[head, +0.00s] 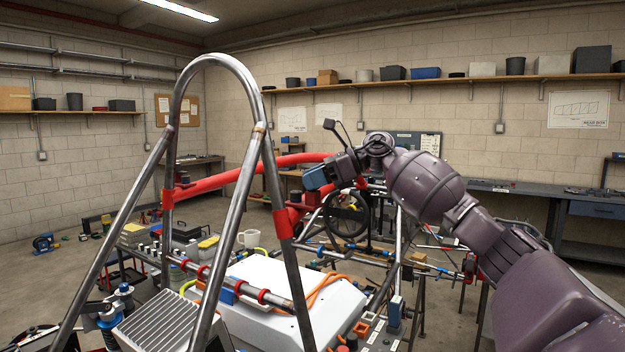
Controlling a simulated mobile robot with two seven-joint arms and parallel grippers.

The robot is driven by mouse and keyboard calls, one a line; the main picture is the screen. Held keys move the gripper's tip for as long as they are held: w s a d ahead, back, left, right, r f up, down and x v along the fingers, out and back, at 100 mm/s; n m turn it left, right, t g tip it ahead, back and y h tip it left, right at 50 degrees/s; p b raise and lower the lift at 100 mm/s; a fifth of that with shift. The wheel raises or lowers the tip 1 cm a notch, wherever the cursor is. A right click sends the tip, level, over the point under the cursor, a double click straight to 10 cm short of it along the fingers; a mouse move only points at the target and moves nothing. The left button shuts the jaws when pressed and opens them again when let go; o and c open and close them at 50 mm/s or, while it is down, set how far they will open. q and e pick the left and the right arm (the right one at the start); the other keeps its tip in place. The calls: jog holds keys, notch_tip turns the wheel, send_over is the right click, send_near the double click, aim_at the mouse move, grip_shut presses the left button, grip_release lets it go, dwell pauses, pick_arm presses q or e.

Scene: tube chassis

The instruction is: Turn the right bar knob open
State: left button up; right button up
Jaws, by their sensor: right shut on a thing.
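The right red bar (283,222) is a padded tube fixed to the right leg of the tall steel hoop. The left red bar (222,180) has a similar knob (182,177) by the hoop's left leg. My left gripper is not in view.
The steel hoop (224,61) and its slanted braces stand close in front. A steering wheel (346,214) is behind the right bar. Open floor is at the left.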

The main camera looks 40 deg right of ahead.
jog(key=shift+f+m+t+h+b, duration=0.15)
jog(key=shift+m+t+h+b, duration=0.5)
jog(key=shift+b, duration=0.25)
jog(key=shift+r+m+t+h+b, duration=0.2)
jog(key=shift+m+t+h+b, duration=0.35)
jog(key=shift+m+h, duration=0.35)
jog(key=o, duration=0.8)
jog(key=shift+o, duration=0.7)
